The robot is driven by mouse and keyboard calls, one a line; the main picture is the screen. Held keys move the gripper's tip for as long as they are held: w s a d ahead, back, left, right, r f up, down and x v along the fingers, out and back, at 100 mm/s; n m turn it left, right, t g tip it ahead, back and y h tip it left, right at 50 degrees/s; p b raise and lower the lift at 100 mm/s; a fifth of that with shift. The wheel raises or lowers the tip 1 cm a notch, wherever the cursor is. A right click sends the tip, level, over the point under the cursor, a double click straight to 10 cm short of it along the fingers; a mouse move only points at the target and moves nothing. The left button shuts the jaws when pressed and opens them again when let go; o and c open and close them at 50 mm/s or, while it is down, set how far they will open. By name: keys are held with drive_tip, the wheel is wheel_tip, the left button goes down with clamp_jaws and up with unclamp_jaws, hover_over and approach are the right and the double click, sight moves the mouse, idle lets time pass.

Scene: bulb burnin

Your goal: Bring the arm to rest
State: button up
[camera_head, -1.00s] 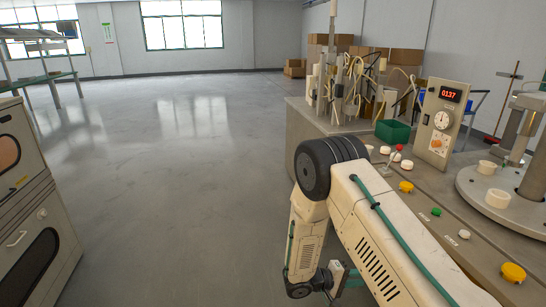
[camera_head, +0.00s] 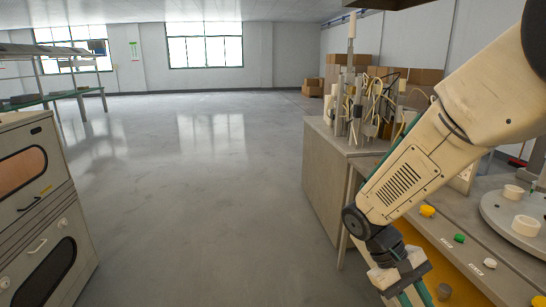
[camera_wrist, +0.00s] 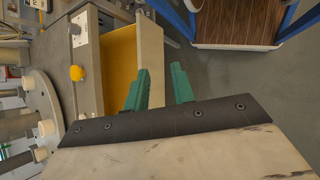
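My arm reaches in from the upper right in the head view and angles down to the left. The bench (camera_head: 478,232) is close to my gripper; I cannot tell the exact gap.
White cups stand on a round grey disc (camera_head: 500,212) at the right. A yellow button (camera_head: 427,211) sits on the bench top. Racked tubes (camera_head: 355,110) stand farther back. A cabinet (camera_head: 35,200) is at the left. The floor (camera_head: 200,200) between is clear.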

drive_tip(key=s+a+r+m+t+y, duration=0.2)
drive_tip(key=s+r+t+y, duration=0.4)
drive_tip(key=s+r, duration=0.6)
drive_tip(key=shift+s+r+t, duration=0.3)
drive_tip(key=shift+r+t, duration=0.3)
drive_tip(key=shift+r, duration=0.9)
